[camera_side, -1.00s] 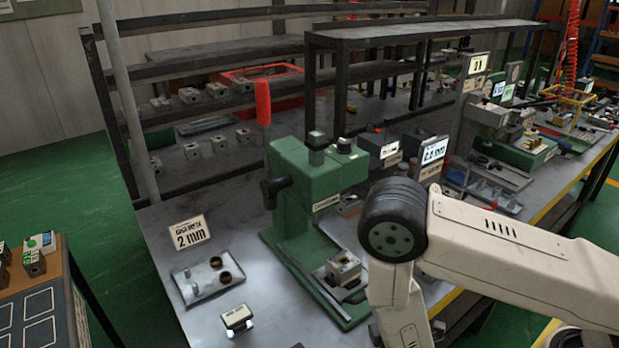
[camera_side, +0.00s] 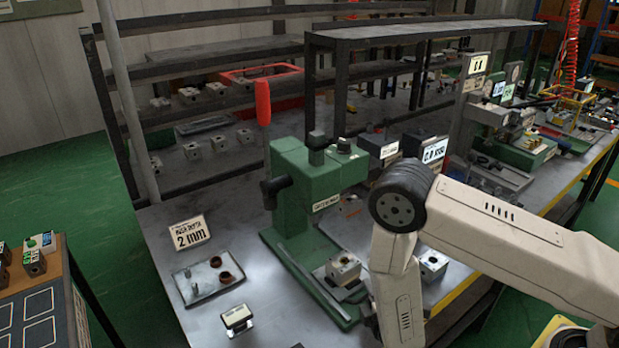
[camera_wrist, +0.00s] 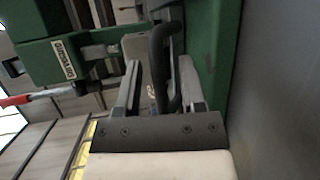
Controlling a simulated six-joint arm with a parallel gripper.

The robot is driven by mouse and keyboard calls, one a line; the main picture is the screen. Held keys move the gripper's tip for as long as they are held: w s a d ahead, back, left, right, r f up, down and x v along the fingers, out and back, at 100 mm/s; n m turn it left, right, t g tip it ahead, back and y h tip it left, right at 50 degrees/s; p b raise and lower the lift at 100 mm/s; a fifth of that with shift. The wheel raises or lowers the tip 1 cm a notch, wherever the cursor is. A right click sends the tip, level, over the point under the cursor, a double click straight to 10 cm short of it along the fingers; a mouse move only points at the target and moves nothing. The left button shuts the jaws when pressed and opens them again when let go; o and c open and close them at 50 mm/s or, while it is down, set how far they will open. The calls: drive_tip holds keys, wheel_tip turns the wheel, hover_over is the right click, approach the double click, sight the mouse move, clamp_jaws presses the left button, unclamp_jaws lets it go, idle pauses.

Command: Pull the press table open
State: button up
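The green press (camera_side: 307,180) stands on the workbench in the side view, with a red-gripped lever at its upper left. Its press table (camera_side: 350,293) is low at the front, with a grey metal block (camera_side: 343,267) on it. In the wrist view, a dark curved handle (camera_wrist: 160,65) lies between the two fingers of my gripper (camera_wrist: 160,85). The fingers are apart, and I see gaps beside the handle; firm contact is not clear. The press's green body (camera_wrist: 205,55) is close by on the right. In the side view my fingertips are hidden or cut off.
A small tray (camera_side: 208,284) with rings and pins lies left of the press, beside a "2 mm" sign (camera_side: 190,232). A small labelled stand (camera_side: 236,317) is in front. Another metal block (camera_side: 432,263) sits just right of my arm. Shelves stand behind.

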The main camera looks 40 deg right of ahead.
clamp_jaws()
idle(1.2)
